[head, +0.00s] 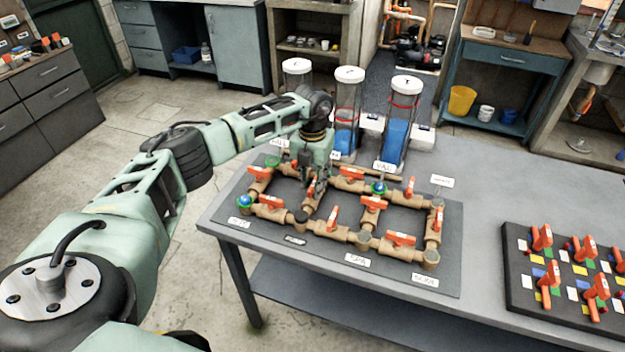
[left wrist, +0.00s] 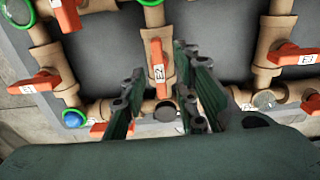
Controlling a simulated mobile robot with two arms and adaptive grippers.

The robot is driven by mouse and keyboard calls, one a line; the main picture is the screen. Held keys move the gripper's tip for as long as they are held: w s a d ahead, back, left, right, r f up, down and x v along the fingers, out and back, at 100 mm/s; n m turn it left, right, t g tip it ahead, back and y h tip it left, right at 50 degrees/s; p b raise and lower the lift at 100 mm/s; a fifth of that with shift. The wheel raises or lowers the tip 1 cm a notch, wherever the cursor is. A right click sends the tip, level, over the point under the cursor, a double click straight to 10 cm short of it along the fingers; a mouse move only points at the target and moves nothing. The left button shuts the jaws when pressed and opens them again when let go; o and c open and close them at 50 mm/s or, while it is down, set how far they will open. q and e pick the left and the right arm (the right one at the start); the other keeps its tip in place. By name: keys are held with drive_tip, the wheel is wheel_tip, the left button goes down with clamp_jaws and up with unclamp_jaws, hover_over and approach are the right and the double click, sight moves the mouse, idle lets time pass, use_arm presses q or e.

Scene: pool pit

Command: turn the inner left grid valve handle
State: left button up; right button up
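The pipe grid (head: 335,232) lies on a dark board with orange valve handles on brown pipes. The inner left grid valve handle (head: 310,191) is orange and partly hidden by my left gripper (head: 316,186), which is over it. In the left wrist view the same handle (left wrist: 157,62) shows on the middle pipe, lined up with that pipe. My left gripper (left wrist: 161,82) is open there, one finger on each side of the handle. I cannot tell whether either finger touches it. My right gripper is not in view.
Clear cylinders (head: 346,115) stand behind the grid. Other orange handles (head: 333,218) stick up close by. A second dark panel (head: 570,275) with orange valves lies at the right. The grey table top (head: 480,215) between is clear.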

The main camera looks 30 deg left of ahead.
use_arm(q)
drive_tip(key=shift+c, duration=0.3)
clamp_jaws()
